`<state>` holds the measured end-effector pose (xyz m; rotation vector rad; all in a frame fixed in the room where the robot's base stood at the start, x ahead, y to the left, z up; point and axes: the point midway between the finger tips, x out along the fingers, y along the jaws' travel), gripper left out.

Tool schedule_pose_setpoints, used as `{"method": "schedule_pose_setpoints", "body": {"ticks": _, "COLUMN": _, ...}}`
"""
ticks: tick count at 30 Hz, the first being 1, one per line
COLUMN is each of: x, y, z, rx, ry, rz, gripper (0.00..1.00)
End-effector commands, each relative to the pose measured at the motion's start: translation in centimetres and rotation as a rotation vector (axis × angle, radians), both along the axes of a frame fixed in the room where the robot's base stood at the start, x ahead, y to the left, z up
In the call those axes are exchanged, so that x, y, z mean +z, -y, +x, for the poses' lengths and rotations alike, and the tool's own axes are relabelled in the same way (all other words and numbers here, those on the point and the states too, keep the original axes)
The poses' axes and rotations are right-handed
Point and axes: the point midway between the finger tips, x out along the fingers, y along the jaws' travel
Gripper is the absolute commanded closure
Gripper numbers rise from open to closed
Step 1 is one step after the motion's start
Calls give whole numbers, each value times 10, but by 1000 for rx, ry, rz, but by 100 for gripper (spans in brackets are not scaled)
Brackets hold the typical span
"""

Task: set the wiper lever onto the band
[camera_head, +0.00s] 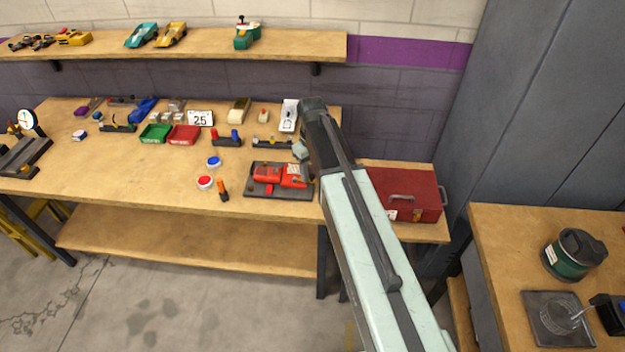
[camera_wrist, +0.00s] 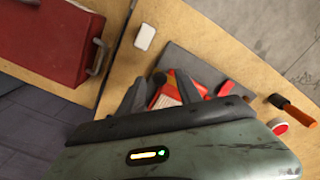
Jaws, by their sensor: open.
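A red device with a pale label (camera_head: 268,173), like an opened hand controller, lies on a dark grey plate (camera_head: 258,191) at the bench's front right. In the wrist view the red device (camera_wrist: 167,102) shows partly between and beyond my fingers, on the plate (camera_wrist: 205,62). A small dark round-ended part (camera_wrist: 159,78) shows near the fingertips. I cannot tell for sure which part is the wiper lever or the band; my gripper hides some of the device. My gripper (camera_head: 299,151) is open, above the plate's back right; its two dark fingers (camera_wrist: 160,83) stand apart with nothing seen held.
A red toolbox (camera_head: 412,194) stands to the right. An orange-handled tool (camera_head: 223,189), a red button (camera_head: 205,182) and a blue button (camera_head: 214,162) lie left of the plate. Green (camera_head: 157,133) and red (camera_head: 184,135) trays stand behind. A white block (camera_wrist: 145,37) lies beside the plate.

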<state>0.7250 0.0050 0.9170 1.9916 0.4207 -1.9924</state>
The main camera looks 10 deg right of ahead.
Motion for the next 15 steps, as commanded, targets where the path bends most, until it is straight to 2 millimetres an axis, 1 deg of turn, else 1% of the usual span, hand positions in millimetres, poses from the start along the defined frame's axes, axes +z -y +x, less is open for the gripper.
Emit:
{"method": "schedule_pose_setpoints", "body": {"ticks": 1, "x": -3, "y": 0, "z": 0, "rx": 0, "ry": 0, "rz": 0, "gripper": 59}}
{"method": "schedule_pose_setpoints", "body": {"ticks": 7, "x": -1, "y": 0, "z": 0, "rx": -1, "ry": 0, "rz": 0, "gripper": 59}}
{"method": "schedule_pose_setpoints", "body": {"ticks": 8, "x": -1, "y": 0, "z": 0, "rx": -1, "ry": 0, "rz": 0, "gripper": 67}}
{"method": "schedule_pose_setpoints", "body": {"ticks": 9, "x": -1, "y": 1, "z": 0, "rx": -1, "ry": 0, "rz": 0, "gripper": 78}}
{"method": "schedule_pose_setpoints", "body": {"ticks": 11, "x": -1, "y": 1, "z": 0, "rx": -1, "ry": 0, "rz": 0, "gripper": 95}}
{"method": "schedule_pose_setpoints", "body": {"ticks": 12, "x": -1, "y": 1, "z": 0, "rx": -1, "ry": 0, "rz": 0, "gripper": 100}}
{"method": "schedule_pose_setpoints", "body": {"ticks": 15, "x": -1, "y": 1, "z": 0, "rx": -1, "ry": 0, "rz": 0, "gripper": 100}}
